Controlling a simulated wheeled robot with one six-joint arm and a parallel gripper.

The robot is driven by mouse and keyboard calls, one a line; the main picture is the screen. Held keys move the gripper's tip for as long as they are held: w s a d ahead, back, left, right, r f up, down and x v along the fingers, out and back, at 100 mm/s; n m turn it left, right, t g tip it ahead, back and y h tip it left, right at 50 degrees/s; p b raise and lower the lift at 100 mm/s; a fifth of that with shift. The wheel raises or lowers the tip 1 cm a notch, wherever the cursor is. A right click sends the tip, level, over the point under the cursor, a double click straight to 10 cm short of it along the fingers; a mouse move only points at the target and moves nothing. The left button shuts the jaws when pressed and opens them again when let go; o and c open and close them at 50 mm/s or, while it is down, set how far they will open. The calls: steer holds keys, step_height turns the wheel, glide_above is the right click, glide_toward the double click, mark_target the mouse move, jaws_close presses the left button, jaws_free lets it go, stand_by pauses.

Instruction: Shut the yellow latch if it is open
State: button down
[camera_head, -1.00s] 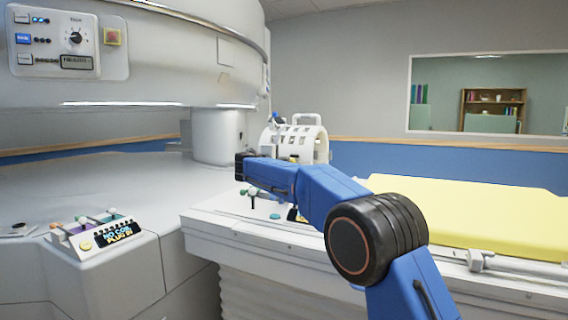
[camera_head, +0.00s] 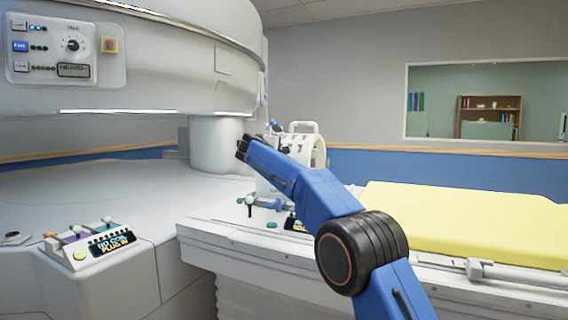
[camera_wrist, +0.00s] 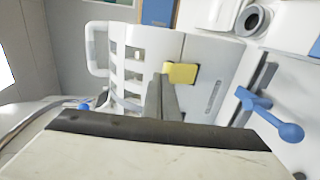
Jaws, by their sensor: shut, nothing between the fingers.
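The yellow latch (camera_wrist: 181,73) shows in the wrist view as a small yellow block on the white slotted coil (camera_wrist: 150,45), at its right side. I cannot tell whether it is open or shut. In the head view my arm hides it. The coil (camera_head: 303,146) stands there at the near end of the bed, partly behind my arm. My gripper (camera_wrist: 162,84) is shut and empty, its fingertips just below and left of the latch in the wrist view. I cannot tell whether they touch it. In the head view my gripper (camera_head: 243,147) is raised in front of the coil.
A blue lever with a ball end (camera_wrist: 270,115) is right of the coil in the wrist view. The yellow bed pad (camera_head: 460,222) lies right of my arm. The magnet's upper body (camera_head: 170,60) overhangs at left. A small panel (camera_head: 100,243) with levers sits at lower left.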

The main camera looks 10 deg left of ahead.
steer(key=shift+w+d+r, duration=0.1)
steer(key=shift+w+r, duration=0.15)
steer(key=shift+w, duration=0.05)
steer(key=shift+w, duration=0.1)
stand_by(0.3)
